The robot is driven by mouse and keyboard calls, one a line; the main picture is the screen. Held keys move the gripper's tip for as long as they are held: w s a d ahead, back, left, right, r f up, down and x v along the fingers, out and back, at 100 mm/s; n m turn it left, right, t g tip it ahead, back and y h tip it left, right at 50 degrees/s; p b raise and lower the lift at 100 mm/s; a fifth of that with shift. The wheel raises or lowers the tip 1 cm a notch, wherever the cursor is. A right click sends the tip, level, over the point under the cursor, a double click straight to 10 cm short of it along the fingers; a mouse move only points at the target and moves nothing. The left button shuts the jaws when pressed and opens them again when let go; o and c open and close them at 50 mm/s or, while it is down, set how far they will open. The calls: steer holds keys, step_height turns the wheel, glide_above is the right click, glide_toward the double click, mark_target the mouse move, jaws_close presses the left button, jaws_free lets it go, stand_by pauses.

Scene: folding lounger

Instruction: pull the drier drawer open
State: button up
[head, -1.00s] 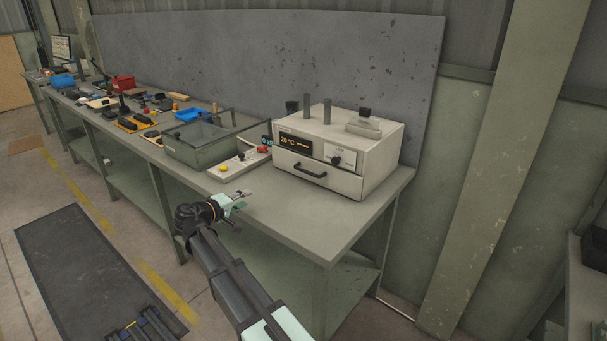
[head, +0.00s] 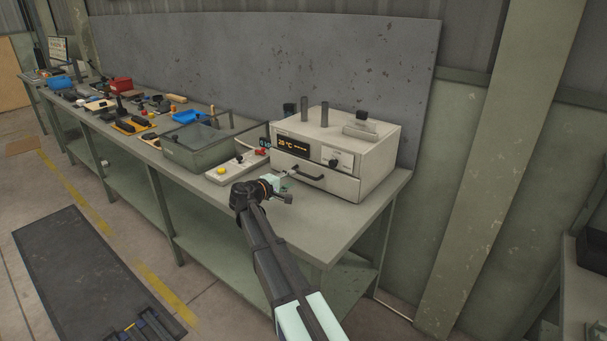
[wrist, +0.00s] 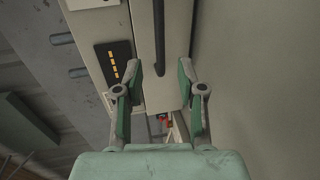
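The drier (head: 347,150) is a cream box on the right end of the bench, with an orange display. Its drawer front (head: 325,179) at the lower front looks closed and carries a dark bar handle (head: 306,173). In the wrist view the handle (wrist: 159,38) runs upright, ahead of and between the fingers. My gripper (head: 287,175) is just in front of the drawer's left part in the head view. In the wrist view my gripper (wrist: 160,80) has its green fingers apart and empty. I cannot tell any contact with the handle.
A control box with a yellow button (head: 221,170) and a grey-green tank (head: 207,143) stand left of the drier. Two dark posts rise from the drier's top. The bench front right (head: 330,225) is clear.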

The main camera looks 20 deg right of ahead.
mark_target(304, 175)
steer(key=p+x, duration=0.1)
steer(key=x, duration=0.7)
steer(key=shift+w+d+f, duration=0.1)
steer(key=shift+w+d, duration=0.05)
steer(key=shift+d, duration=0.2)
jaws_close()
